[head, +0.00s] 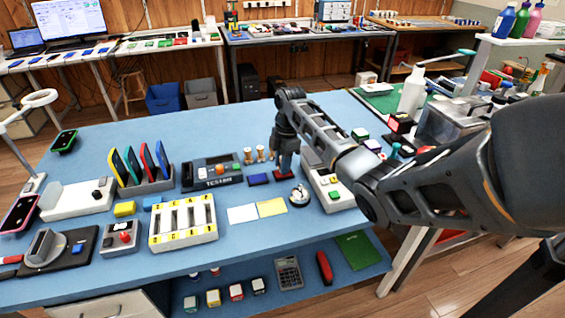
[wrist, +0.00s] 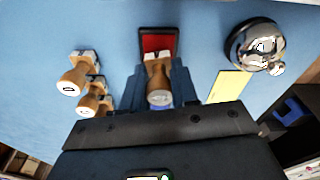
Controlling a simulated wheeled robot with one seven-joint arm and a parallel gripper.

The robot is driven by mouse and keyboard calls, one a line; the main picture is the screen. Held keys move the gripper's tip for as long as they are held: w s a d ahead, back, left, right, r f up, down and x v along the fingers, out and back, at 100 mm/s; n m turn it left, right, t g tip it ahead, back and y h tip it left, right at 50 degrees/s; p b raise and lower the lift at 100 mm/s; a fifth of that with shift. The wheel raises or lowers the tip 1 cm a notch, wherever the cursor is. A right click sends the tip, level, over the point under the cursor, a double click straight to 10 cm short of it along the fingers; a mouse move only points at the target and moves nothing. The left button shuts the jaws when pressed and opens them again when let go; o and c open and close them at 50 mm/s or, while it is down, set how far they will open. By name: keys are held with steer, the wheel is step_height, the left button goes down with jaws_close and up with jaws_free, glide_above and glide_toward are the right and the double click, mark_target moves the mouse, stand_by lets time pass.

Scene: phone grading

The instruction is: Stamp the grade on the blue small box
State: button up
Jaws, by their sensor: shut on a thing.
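My gripper (head: 285,163) (wrist: 158,88) is shut on a wooden-handled stamp (wrist: 158,85), with a finger on each side of its handle. The stamp's head overlaps the open red ink pad (wrist: 157,43) in the wrist view; whether it touches the pad I cannot tell. In the head view my gripper stands over the red pad and hides most of it and the stamp. A small blue box (head: 152,203) lies on the table at the left, beside a yellow box (head: 124,208). More wooden stamps (head: 260,153) (wrist: 73,84) stand to the left of my gripper.
A blue ink pad (head: 258,179), a chrome bell (head: 299,196) (wrist: 258,46), and white (head: 242,214) and yellow (head: 271,207) notes lie close by. A tester (head: 210,172), a slotted tray (head: 183,222) and a phone rack (head: 145,174) stand to the left. Bare blue tabletop (head: 190,130) shows at the back.

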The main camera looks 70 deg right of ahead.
steer(key=shift+f, duration=0.5)
stand_by(1.5)
steer(key=shift+r+p, duration=0.9)
steer(key=shift+r, duration=2.7)
